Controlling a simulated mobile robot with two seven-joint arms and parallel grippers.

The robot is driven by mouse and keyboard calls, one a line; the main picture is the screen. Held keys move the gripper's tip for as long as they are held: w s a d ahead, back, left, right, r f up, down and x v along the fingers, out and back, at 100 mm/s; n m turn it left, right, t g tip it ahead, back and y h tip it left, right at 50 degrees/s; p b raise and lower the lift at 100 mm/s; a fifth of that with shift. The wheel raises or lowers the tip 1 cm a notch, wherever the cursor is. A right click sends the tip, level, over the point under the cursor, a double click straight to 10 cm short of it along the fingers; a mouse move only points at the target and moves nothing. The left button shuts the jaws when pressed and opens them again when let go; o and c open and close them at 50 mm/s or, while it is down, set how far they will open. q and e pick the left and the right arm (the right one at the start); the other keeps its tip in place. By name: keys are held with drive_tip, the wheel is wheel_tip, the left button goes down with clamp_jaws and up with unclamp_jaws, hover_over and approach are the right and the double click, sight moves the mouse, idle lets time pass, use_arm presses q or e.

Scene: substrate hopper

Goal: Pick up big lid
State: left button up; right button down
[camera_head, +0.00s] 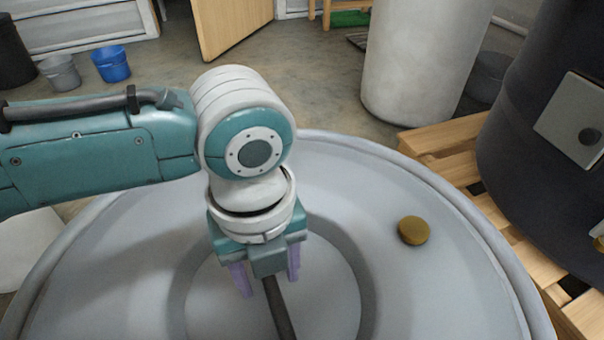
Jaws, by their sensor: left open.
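The big lid (420,285) is a wide, round, light grey disc with a raised rim and a sunken centre. It fills the lower part of the head view, and its near edge is cut off by the frame. A dark bar (283,318), which looks like its handle, runs over the sunken centre towards the bottom edge. My left gripper (270,286) points down over the centre, its purple fingers apart at either side of the bar's far end. I cannot tell whether they touch it. My right gripper is out of view.
A brown-yellow round cap (413,231) sits on the lid's right side. A large dark drum (530,130) stands on a wooden pallet (455,167) at right. A pale cylinder (425,60) stands behind. Blue (111,64) and grey buckets (60,73) stand far left.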

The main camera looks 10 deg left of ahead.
use_arm(q)
drive_tip(key=shift+c, duration=0.2)
clamp_jaws()
idle(0.4)
idle(1.0)
